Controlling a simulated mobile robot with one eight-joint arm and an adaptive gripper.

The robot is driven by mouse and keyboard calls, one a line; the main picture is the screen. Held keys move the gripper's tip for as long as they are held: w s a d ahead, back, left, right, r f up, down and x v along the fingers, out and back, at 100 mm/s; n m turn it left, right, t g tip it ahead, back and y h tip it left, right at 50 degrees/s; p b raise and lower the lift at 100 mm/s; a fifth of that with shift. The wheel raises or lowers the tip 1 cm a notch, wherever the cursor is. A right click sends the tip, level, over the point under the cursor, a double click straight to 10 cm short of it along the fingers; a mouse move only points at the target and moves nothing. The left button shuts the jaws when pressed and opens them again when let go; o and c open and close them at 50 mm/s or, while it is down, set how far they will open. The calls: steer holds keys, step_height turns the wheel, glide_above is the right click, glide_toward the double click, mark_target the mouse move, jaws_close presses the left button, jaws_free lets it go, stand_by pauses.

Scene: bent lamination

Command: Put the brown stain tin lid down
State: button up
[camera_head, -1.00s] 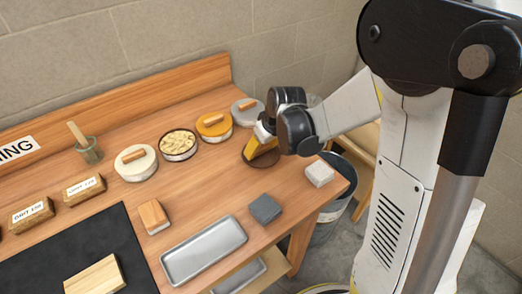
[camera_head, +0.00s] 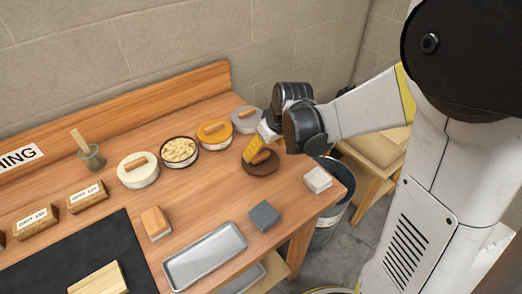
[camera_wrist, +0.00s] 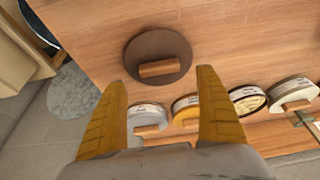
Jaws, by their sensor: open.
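The brown stain tin lid (camera_head: 261,168) is a dark brown disc with a wooden bar handle. It lies flat on the bench, in front of the yellow and grey lidded tins. The wrist view shows it whole (camera_wrist: 158,45), handle up, ahead of my fingertips. My gripper (camera_head: 256,149) has yellow fingers and is open and empty. In the wrist view its fingers (camera_wrist: 161,78) stand wide apart, with the lid apart from them. An open tin (camera_head: 180,151) with pale, lumpy-looking contents stands in the back row.
Yellow-lidded (camera_head: 214,133), grey-lidded (camera_head: 246,117) and cream-lidded (camera_head: 138,170) tins line the back. A white block (camera_head: 317,180), a grey block (camera_head: 264,215) and a metal tray (camera_head: 204,256) lie nearer the front. A bucket (camera_head: 332,212) stands beyond the right edge.

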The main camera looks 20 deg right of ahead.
steer(key=s+r+m+t+h+p, duration=0.1)
steer(key=s+r+m+t+p, duration=0.1)
steer(key=s+r, duration=1.2)
steer(key=s+m+t, duration=0.1)
steer(key=s, duration=0.3)
steer(key=shift+a+m, duration=0.3)
step_height(320, 180, down, 2)
steer(key=shift+f+b, duration=0.1)
steer(key=shift+b, duration=1)
